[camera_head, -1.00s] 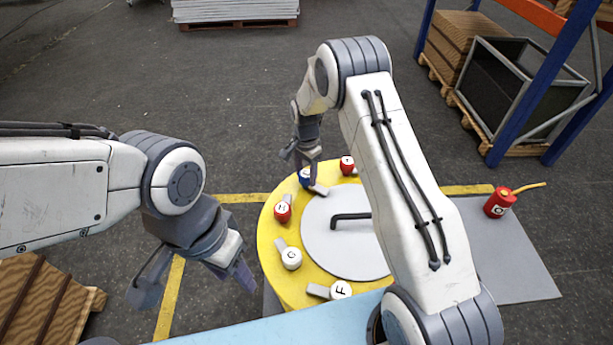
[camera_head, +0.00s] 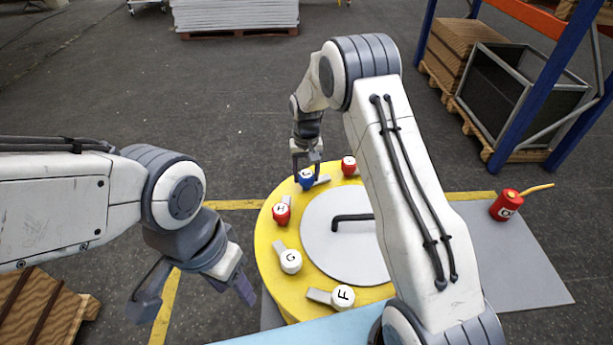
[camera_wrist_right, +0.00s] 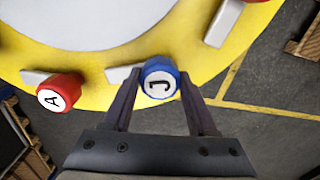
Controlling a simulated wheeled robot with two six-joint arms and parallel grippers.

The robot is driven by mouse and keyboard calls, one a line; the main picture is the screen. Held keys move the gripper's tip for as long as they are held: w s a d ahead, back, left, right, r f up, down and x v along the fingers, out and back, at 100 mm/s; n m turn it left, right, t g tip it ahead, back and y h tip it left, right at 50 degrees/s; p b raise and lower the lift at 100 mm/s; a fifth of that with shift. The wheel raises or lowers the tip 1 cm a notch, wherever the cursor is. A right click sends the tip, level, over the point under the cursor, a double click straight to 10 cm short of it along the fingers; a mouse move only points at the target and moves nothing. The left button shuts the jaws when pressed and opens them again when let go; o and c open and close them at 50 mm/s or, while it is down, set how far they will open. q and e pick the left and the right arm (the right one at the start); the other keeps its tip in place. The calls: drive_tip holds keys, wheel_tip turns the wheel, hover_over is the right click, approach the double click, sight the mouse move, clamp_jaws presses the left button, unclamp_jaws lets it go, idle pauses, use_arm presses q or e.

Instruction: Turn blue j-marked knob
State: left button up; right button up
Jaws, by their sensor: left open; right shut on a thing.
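The blue knob (camera_head: 306,180) with a grey bar sits at the far edge of the yellow round panel (camera_head: 262,245). In the right wrist view the blue knob (camera_wrist_right: 160,79) shows a white top marked J. My right gripper (camera_head: 307,168) reaches down on it from above. Its two fingers stand on either side of the knob in the right wrist view (camera_wrist_right: 160,83), shut on it. My left gripper (camera_head: 197,300) is open and empty, left of the panel and apart from it.
Red knobs (camera_head: 281,213) (camera_head: 349,166) flank the blue one. White knobs G (camera_head: 290,261) and F (camera_head: 343,297) sit nearer. A bent dark handle (camera_head: 352,217) rises from the grey centre disc.

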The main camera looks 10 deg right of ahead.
sight(306, 174)
drive_tip(key=shift+n+b, duration=0.4)
drive_tip(key=shift+n, duration=1.7)
drive_tip(key=shift+r, duration=0.1)
drive_tip(key=o, duration=1.4)
wheel_tip(306, 174, up, 10)
drive_tip(key=b, duration=0.2)
drive_tip(key=shift+b, duration=0.3)
drive_tip(key=shift+r, duration=0.2)
